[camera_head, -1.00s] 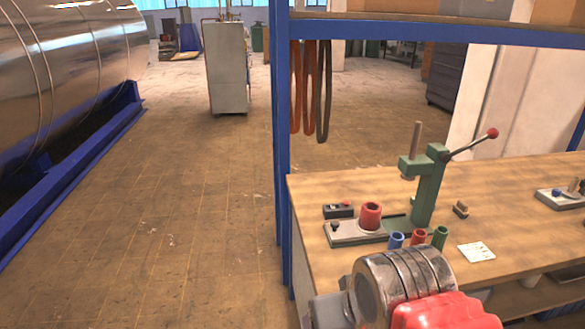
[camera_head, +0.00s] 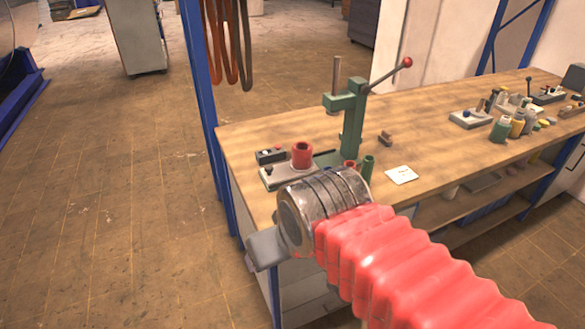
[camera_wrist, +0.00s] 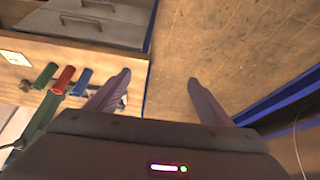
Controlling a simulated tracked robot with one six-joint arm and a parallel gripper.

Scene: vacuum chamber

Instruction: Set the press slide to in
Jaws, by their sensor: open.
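The green press (camera_head: 352,115) stands on the wooden bench, with a red-knobbed lever at its upper right. Its slide (camera_head: 285,177) is a grey plate at the bench's left end. A red cup (camera_head: 302,156) stands on it, left of the press column and not under the ram. My red-sleeved arm hides part of the slide's front. My gripper (camera_wrist: 160,88) is open and empty in the wrist view, its fingers apart over the bench edge and floor. In that view part of the green press (camera_wrist: 36,125) shows at left; the left finger covers part of the bench beside it.
Blue (camera_wrist: 84,78), red (camera_wrist: 64,80) and green (camera_wrist: 46,74) tubes stand near the press. A small dark box (camera_head: 270,156) sits behind the slide, a white card (camera_head: 401,175) to the right. A blue post (camera_head: 200,90) rises at the bench's left end.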

